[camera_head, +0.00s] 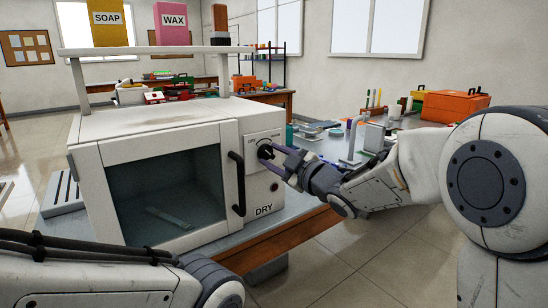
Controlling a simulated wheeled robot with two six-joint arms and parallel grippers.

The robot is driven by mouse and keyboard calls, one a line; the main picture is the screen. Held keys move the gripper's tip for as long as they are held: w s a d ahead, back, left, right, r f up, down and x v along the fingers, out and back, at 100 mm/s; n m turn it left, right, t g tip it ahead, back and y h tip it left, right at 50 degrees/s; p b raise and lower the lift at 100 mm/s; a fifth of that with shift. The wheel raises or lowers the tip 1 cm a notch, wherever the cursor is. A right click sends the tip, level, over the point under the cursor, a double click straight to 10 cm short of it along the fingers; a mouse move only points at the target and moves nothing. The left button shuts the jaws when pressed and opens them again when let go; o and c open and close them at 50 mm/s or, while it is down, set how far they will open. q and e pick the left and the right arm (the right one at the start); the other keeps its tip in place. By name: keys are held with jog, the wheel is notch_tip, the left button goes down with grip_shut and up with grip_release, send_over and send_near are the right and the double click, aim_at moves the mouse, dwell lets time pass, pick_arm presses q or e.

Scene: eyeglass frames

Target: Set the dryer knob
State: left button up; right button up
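The white dryer (107,137) stands on the table with its glass door (160,193) closed. Its round black knob (264,150) is on the front panel, right of the black door handle (237,184) and above the "DRY" label. My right gripper (272,157) reaches in from the right, with its purple fingers at the knob and partly covering it. I cannot tell whether the fingers grip the knob or stand around it. The knob's pointer is not readable. My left arm lies across the lower left, and its gripper is out of view.
A shelf (150,50) above the dryer holds a yellow SOAP box (108,22) and a pink WAX box (173,24). A flat piece (168,218) lies inside the dryer. An orange toolbox (453,106) and small tools sit on the table behind my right arm.

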grip_shut()
jog(key=m+p, duration=0.1)
jog(key=m, duration=0.1)
jog(key=m+p, duration=0.2)
jog(key=shift+r+m+p, duration=0.2)
jog(key=shift+m+p, duration=0.1)
jog(key=m+p, duration=0.3)
jog(key=m, duration=0.1)
jog(key=shift+d, duration=0.1)
jog(key=m+p, duration=0.3)
jog(key=m, duration=0.2)
jog(key=shift+m+p, duration=0.3)
jog(key=shift+m, duration=0.1)
jog(key=shift+w+f+m+p, duration=0.15)
jog(key=shift+m+p, duration=0.8)
jog(key=shift+m, duration=0.95)
